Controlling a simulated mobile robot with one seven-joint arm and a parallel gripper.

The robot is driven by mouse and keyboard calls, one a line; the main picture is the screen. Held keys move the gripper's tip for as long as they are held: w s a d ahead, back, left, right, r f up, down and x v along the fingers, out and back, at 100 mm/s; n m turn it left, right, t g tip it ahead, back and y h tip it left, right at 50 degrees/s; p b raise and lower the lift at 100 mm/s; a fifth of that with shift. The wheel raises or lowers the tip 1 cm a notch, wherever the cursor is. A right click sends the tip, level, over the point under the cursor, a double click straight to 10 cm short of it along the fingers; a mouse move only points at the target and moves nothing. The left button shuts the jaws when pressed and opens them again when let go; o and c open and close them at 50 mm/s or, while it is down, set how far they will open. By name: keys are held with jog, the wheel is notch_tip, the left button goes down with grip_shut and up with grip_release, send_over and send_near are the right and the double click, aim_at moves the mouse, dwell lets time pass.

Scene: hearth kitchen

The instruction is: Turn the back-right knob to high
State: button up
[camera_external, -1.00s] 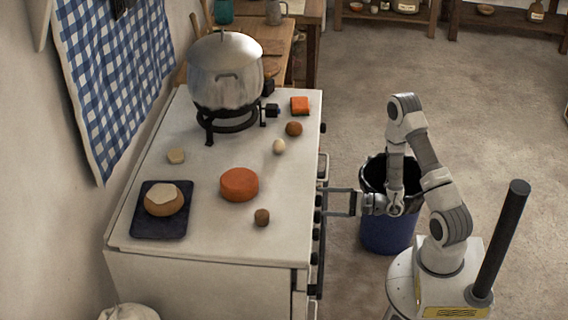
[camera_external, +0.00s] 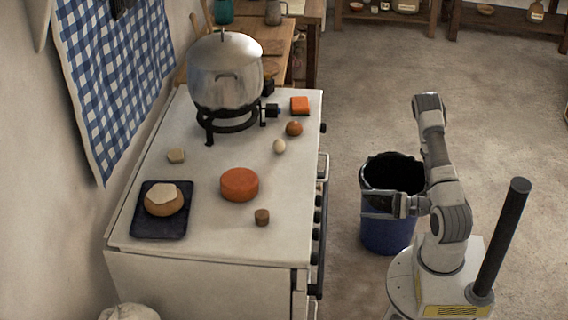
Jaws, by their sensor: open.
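Several dark knobs (camera_external: 318,200) line the stove's front face, which is the right side in the picture. One more knob (camera_external: 323,128) is farther along, near the far end. I cannot tell which is the back-right one, and their settings are too small to read. My gripper (camera_external: 366,204) is open and empty, pointing left at the stove front. It is clear of the knobs, in front of the blue bin.
The stove (camera_external: 215,235) holds a steel pot (camera_external: 226,75) on a black burner, an orange cheese wheel (camera_external: 239,184), a dark board (camera_external: 147,225) with bread, and small foods. A blue bin (camera_external: 388,235) stands by my arm. An oven handle (camera_external: 323,167) juts from the front.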

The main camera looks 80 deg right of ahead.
jog(key=shift+s, duration=1.5)
